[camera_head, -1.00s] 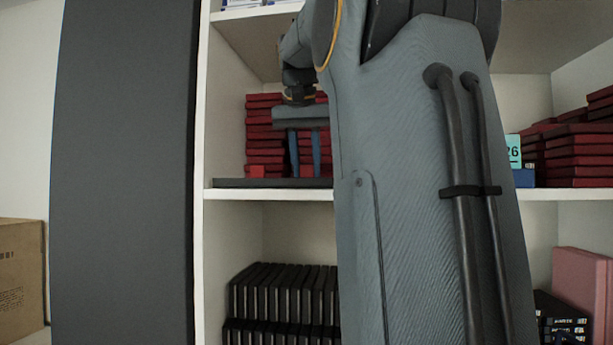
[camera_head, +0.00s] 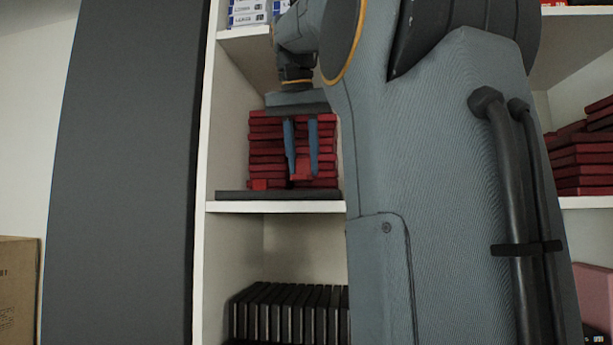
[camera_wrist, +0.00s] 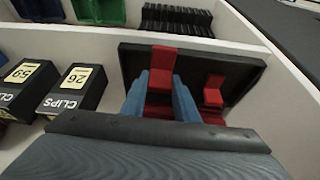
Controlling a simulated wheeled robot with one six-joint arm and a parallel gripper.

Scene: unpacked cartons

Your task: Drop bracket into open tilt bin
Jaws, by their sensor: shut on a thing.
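My gripper (camera_head: 301,172) has its two blue fingers pointing down, shut on a red bracket (camera_wrist: 163,64). In the head view the bracket's red end shows low between the fingertips, just above a dark flat tray (camera_head: 225,195) on the shelf. In the wrist view the same tray (camera_wrist: 243,68) lies beneath the fingers. A second red bracket (camera_wrist: 213,91) sits on it, right of my gripper. A green open container (camera_wrist: 98,12) stands at the top left of the wrist view; I cannot tell whether it is the tilt bin.
Stacked red boxes (camera_head: 267,135) stand behind my gripper. A white shelf upright (camera_head: 205,120) is close on the left. Black boxes labelled CLIPS (camera_wrist: 77,90) are left of the tray in the wrist view. Black cases (camera_head: 290,310) fill the lower shelf.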

